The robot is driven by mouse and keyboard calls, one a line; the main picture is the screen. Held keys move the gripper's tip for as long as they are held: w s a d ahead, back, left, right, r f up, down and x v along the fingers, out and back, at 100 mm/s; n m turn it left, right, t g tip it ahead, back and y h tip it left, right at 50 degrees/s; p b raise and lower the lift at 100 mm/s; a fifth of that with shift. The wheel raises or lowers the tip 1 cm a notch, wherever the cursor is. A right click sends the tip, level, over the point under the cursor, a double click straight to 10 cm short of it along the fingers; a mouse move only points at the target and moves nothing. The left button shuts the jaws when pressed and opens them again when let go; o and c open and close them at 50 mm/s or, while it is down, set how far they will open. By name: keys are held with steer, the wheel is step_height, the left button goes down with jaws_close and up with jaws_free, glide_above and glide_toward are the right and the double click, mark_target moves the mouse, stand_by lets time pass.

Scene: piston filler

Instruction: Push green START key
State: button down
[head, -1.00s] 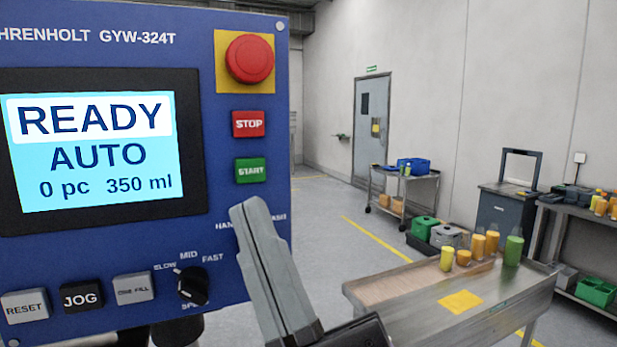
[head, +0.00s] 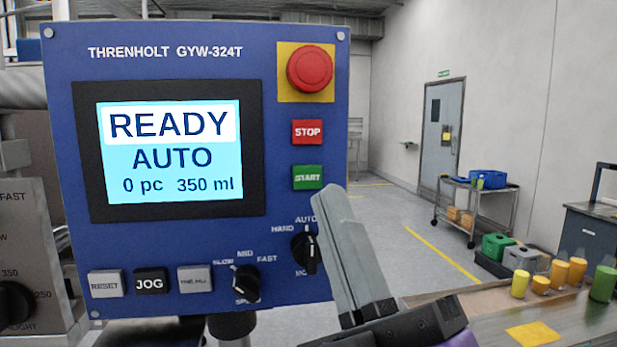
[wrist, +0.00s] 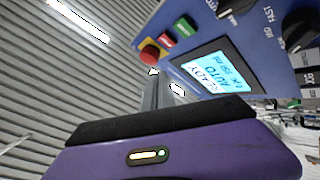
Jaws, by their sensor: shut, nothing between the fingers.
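The green START key (head: 307,177) is on the right side of the blue control panel (head: 200,270), just below the red STOP key (head: 307,132). My gripper (head: 328,190) is shut and empty, its grey fingers pointing up, with the tips just below and right of the START key in the head view. I cannot tell how far the tips are from the panel face. In the wrist view the START key (wrist: 185,27) also shows, beyond and above the gripper fingers (wrist: 154,73). The screen (head: 172,155) reads READY, AUTO, 0 pc, 350 ml.
A red emergency-stop button (head: 309,69) on a yellow plate sits above STOP. A HAND/AUTO selector (head: 306,250) is close left of my fingers. RESET (head: 106,283), JOG (head: 150,282) and a speed knob (head: 245,284) line the panel's bottom.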

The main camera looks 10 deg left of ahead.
mark_target(307, 177)
steer(key=w+a, duration=0.2)
steer(key=w, duration=0.5)
steer(key=shift+w+b, duration=0.2)
steer(key=shift+b, duration=0.1)
steer(key=shift+a, duration=0.1)
stand_by(1.7)
steer(key=shift+w+a, duration=0.1)
steer(key=shift+w, duration=0.3)
